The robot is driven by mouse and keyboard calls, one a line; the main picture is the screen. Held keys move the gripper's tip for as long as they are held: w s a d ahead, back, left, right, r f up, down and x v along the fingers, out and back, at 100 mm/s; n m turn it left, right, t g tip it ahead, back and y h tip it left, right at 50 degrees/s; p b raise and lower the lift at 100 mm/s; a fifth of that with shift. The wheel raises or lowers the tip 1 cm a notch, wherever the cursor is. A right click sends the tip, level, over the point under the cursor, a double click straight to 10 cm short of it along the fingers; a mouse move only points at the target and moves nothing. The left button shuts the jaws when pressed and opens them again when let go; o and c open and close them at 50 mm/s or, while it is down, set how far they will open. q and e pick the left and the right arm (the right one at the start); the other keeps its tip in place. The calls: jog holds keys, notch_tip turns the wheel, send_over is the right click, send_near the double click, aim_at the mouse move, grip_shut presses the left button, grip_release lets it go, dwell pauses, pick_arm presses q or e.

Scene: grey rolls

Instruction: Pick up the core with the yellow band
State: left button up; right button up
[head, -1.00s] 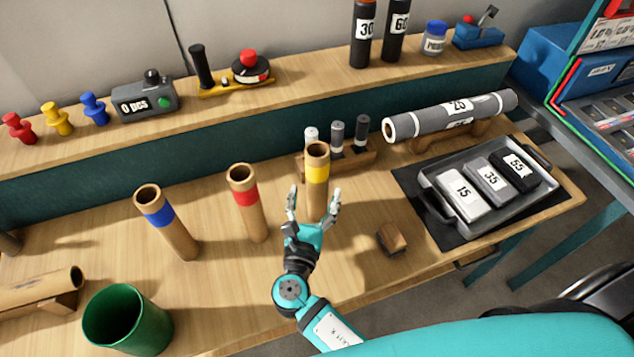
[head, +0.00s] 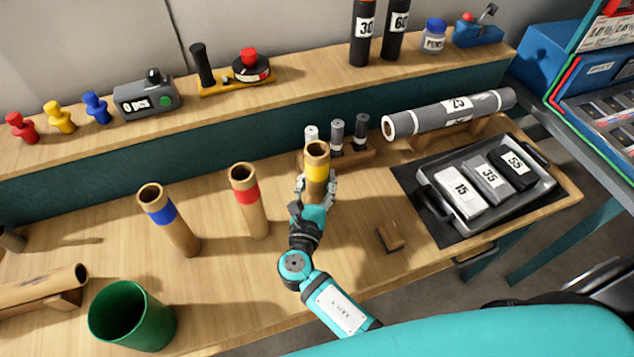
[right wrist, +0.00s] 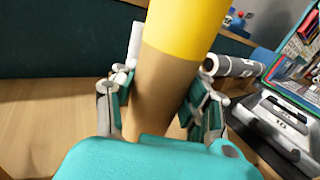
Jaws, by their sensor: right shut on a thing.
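The core with the yellow band (head: 317,169) is a brown cardboard tube standing upright on the bench, its open top showing. My right gripper (head: 316,190) is shut on it just below the yellow band. In the right wrist view the core (right wrist: 160,85) fills the space between both fingers of the gripper (right wrist: 163,100). The core's lower end is hidden behind my gripper in the head view. The core with the red band (head: 247,200) stands to its left, and the core with the blue band (head: 168,218) stands farther left. My left gripper is not in view.
A green bin (head: 131,316) and a brown tube on a cradle (head: 40,293) are at the front left. A small wooden block (head: 390,236) lies right of my gripper. A tray (head: 500,205) with numbered blocks and a grey roll (head: 450,113) are farther right. Small rollers (head: 337,136) stand behind the core.

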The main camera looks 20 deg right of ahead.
jog(key=shift+c, duration=1)
jog(key=shift+r, duration=0.15)
